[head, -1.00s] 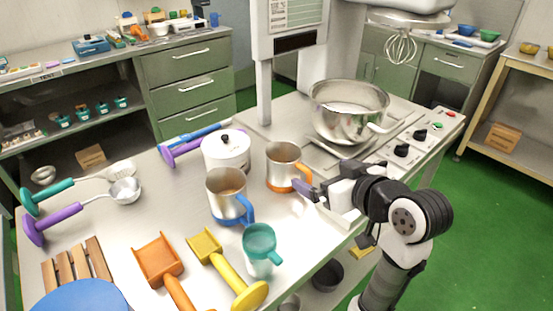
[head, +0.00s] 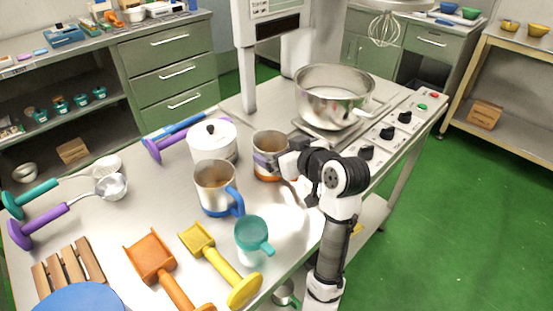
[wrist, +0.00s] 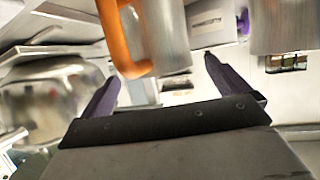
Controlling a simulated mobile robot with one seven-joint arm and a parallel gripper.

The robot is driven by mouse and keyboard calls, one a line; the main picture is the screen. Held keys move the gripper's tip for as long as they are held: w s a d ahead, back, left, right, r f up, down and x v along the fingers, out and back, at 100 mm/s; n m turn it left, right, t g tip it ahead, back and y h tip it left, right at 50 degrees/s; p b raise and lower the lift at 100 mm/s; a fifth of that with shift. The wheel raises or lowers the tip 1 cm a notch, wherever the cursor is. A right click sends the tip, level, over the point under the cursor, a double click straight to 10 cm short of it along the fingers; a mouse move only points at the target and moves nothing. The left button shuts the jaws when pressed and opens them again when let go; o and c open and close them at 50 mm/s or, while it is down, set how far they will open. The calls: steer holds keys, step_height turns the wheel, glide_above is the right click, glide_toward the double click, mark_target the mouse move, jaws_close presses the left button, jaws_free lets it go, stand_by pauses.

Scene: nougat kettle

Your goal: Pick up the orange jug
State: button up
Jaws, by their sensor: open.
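The orange jug (head: 268,140) is a steel jug with an orange base band. It stands upright on the steel table, beside the white lidded pot. In the wrist view its orange handle (wrist: 113,40) and steel body (wrist: 165,35) are just beyond the fingertips, the handle nearer the left finger. My gripper (head: 268,160) is at the jug's near right side, open, with purple fingers that also show in the wrist view (wrist: 160,72). My gripper hides part of the jug and its handle in the head view. I cannot tell whether a finger touches it.
The white lidded pot (head: 212,142) is behind left. A large steel kettle (head: 330,95) stands behind right. Orange and yellow scoops (head: 222,262) lie in front.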

mark_target(276, 147)
steer(key=x, duration=0.3)
steer(key=shift+f+p, duration=0.1)
steer(key=shift+p, duration=0.2)
steer(key=shift+c, duration=0.3)
steer(key=c, duration=1)
steer(key=shift+w, duration=0.1)
